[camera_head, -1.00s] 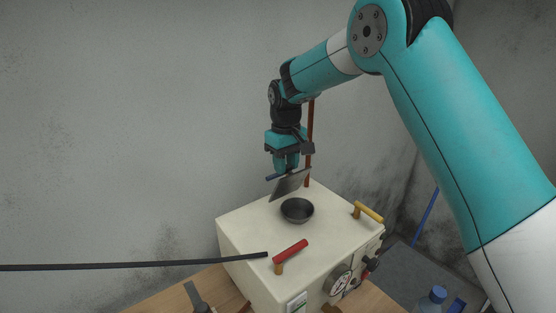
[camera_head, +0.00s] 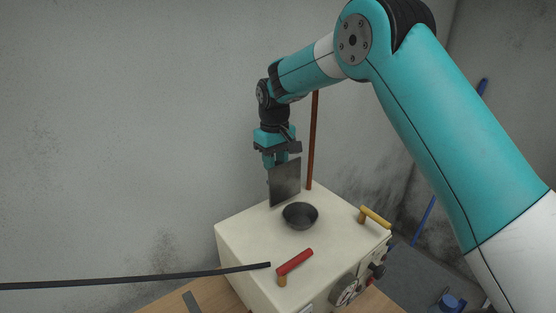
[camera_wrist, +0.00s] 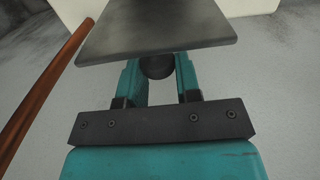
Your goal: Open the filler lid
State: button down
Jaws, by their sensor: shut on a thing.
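The filler lid (camera_head: 285,184) is a dark grey square plate at the back of the cream machine top. It stands nearly upright, behind the dark round filler bowl (camera_head: 300,216). My gripper (camera_head: 275,162) is at the lid's upper edge, on its far side, and partly hidden by the plate. In the wrist view the lid (camera_wrist: 156,25) spans the top of the picture. There my gripper's teal fingers (camera_wrist: 158,75) close on a dark rounded knob (camera_wrist: 157,68) at the lid.
The cream machine (camera_head: 245,240) carries a red handle (camera_head: 295,262) and a yellow handle (camera_head: 375,217). A copper-coloured rod (camera_head: 313,140) rises close to the right of my gripper. A black bar (camera_head: 140,278) crosses at lower left. A grey wall stands behind.

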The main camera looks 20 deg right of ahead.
jog(key=shift+d+f, duration=0.1)
jog(key=shift+f, duration=0.05)
jog(key=c, duration=0.8)
grip_release()
jog(key=shift+w, duration=0.1)
jog(key=r, duration=0.8)
jog(key=r+b, duration=0.1)
jog(key=r, duration=0.8)
jog(key=shift+w+a+r, duration=0.1)
jog(key=shift+a+r, duration=0.1)
jog(key=shift+r, duration=0.05)
